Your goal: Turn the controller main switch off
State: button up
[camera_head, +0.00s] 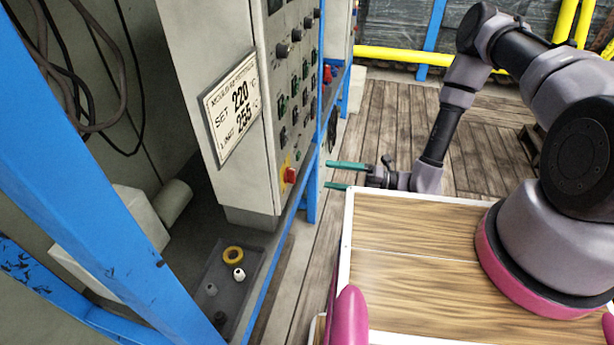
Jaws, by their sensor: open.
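The controller cabinet (233,45) stands left of centre, a pale box with rows of dark switches and knobs on its narrow front face. A red rotary switch (291,175) on a yellow plate sits low on that face; its exact setting is too small to tell. A sign (232,108) on its side reads SET 220 and LIMIT 255. My gripper (332,174) has two teal fingers, open with a gap between them and nothing in it. It points left and is to the right of the red switch, apart from it.
A blue shelf frame (80,160) surrounds the cabinet, with one post close in front at left. Cables (75,60) hang at upper left. A yellow rail (400,57) crosses the back.

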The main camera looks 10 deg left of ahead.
aim_at(295, 177)
jog(key=shift+m+t, duration=0.5)
jog(key=shift+m, duration=0.3)
jog(key=a, duration=0.3)
jog(key=a+f, duration=0.1)
jog(key=a, duration=0.3)
jog(key=a+f, duration=0.1)
jog(key=a, duration=0.2)
jog(key=shift+a, duration=0.2)
jog(key=shift+c, duration=0.3)
jog(key=c, duration=1.3)
